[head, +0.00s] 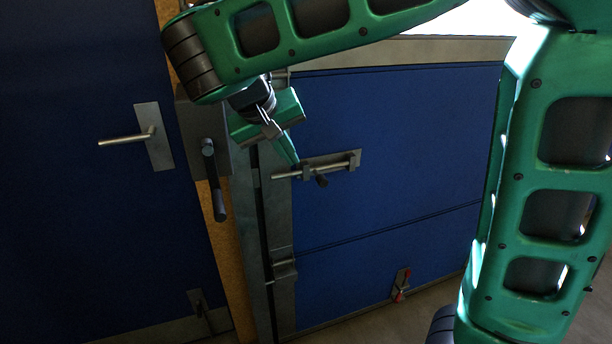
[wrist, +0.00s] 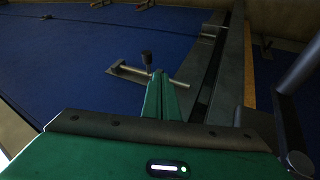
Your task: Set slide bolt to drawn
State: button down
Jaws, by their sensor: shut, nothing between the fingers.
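The slide bolt (head: 328,165) is a grey metal rod on a plate, with a dark knob (head: 321,181), on the blue panel near its left edge. In the head view the rod's left end reaches toward the grey frame post. My gripper (head: 294,163) is shut and empty, its green fingertips at the left part of the rod. In the wrist view the shut fingers (wrist: 160,80) are beside the bolt rod (wrist: 180,84) and close to the knob (wrist: 147,58). I cannot tell whether the fingertips touch the rod.
A grey lever handle (head: 218,200) hangs down on the post left of the bolt. A blue door with a handle (head: 130,138) is farther left. A small red-handled fitting (head: 400,286) sits low on the panel. The panel right of the bolt is clear.

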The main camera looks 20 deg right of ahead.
jog(key=shift+w+a+r, duration=0.1)
jog(key=shift+a, duration=1)
send_near(295, 175)
notch_tip(295, 175, down, 5)
jog(key=s+d, duration=0.2)
jog(key=s, duration=0.1)
jog(key=shift+w+d, duration=0.2)
jog(key=shift+d, duration=1.9)
